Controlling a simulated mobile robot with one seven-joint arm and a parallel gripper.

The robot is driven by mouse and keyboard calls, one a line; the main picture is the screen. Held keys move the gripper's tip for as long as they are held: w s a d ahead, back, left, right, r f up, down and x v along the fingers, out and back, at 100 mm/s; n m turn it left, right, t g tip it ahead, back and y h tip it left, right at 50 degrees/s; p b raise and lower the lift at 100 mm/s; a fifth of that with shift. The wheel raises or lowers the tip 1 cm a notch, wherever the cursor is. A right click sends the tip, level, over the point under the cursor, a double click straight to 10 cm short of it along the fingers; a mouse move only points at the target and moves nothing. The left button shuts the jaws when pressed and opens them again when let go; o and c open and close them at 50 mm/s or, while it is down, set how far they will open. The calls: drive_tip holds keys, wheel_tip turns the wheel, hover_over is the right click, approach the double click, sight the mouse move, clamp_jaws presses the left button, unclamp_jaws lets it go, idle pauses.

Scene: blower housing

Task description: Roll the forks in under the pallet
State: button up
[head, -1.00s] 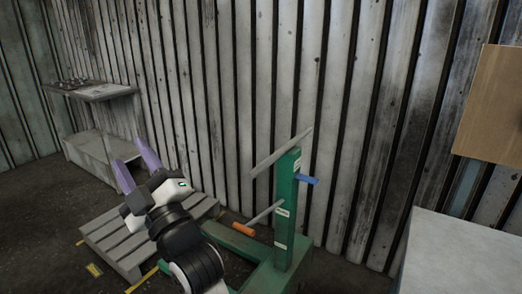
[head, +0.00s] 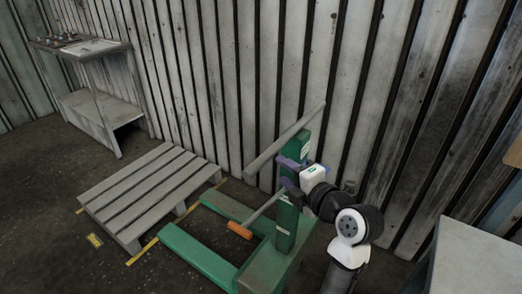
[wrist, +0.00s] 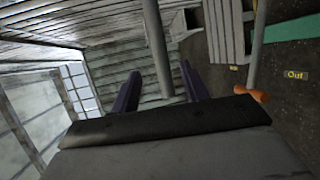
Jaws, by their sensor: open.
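The green pallet truck (head: 284,222) stands right of the grey slatted pallet (head: 150,188). Its two green forks (head: 198,256) lie low and point at the pallet; their tips look just outside its near side. A grey handle bar (head: 262,153) slants across the column top. A lever with an orange grip (head: 240,230) sticks out lower down. My gripper (head: 285,173), with purple fingers, is open at the column top by the bar. In the wrist view the bar (wrist: 160,40) runs between the fingers (wrist: 160,72); whether they touch it I cannot tell.
Yellow floor lines (head: 143,252) edge the pallet, with a yellow label (head: 95,240) on the floor. A bench (head: 84,49) stands at the far left. A corrugated wall (head: 232,80) runs behind the truck. A grey table (head: 478,258) is at the right.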

drive_tip(key=p+x, duration=0.3)
drive_tip(key=x, duration=0.8)
drive_tip(key=shift+w, duration=0.15)
drive_tip(key=shift+a+f, duration=0.1)
drive_tip(key=shift+a, duration=0.05)
drive_tip(key=shift+c, duration=0.5)
clamp_jaws()
